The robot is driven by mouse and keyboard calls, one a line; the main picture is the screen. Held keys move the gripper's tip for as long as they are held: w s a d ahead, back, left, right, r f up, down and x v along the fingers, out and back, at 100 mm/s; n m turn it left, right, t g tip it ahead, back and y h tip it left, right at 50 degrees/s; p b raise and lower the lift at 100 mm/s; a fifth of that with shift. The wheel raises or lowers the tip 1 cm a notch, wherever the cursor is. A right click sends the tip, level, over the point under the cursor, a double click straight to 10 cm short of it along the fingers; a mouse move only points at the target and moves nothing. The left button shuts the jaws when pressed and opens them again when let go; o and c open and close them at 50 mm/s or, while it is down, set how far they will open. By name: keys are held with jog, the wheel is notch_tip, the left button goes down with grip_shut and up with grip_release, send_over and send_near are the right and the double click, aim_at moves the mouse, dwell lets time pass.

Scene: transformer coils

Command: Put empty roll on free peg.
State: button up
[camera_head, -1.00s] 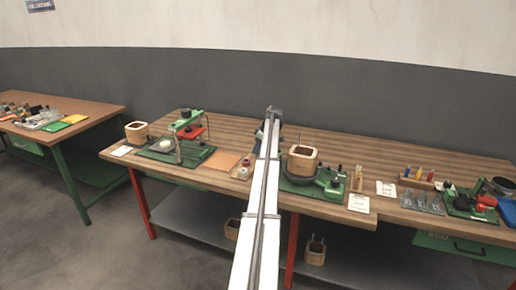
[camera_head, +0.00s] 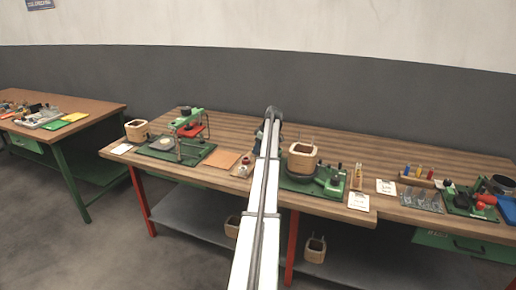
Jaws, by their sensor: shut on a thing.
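My arm's white link runs up the middle of the view and ends in a dark joint. My gripper is hidden behind it, so its fingers and anything in them do not show. I cannot pick out the empty roll or the free peg with certainty. A small wooden rack (camera_head: 416,181) at the right of the table bears upright red, blue and yellow pieces. A small wooden stand (camera_head: 356,178) with upright pieces is left of it.
The wooden bench (camera_head: 335,144) holds a left green board (camera_head: 193,157) with a red and green device. A square wooden coil form (camera_head: 301,161) sits on the middle green device. Another coil form (camera_head: 136,131) stands at the left. Two more are on the lower shelf.

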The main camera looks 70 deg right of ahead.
jog(key=shift+f, duration=0.6)
jog(key=o, duration=1.1)
jog(key=shift+o, duration=0.2)
jog(key=o, duration=0.3)
jog(key=shift+o, duration=0.2)
jog(key=shift+r, duration=0.1)
jog(key=shift+r, duration=2.45)
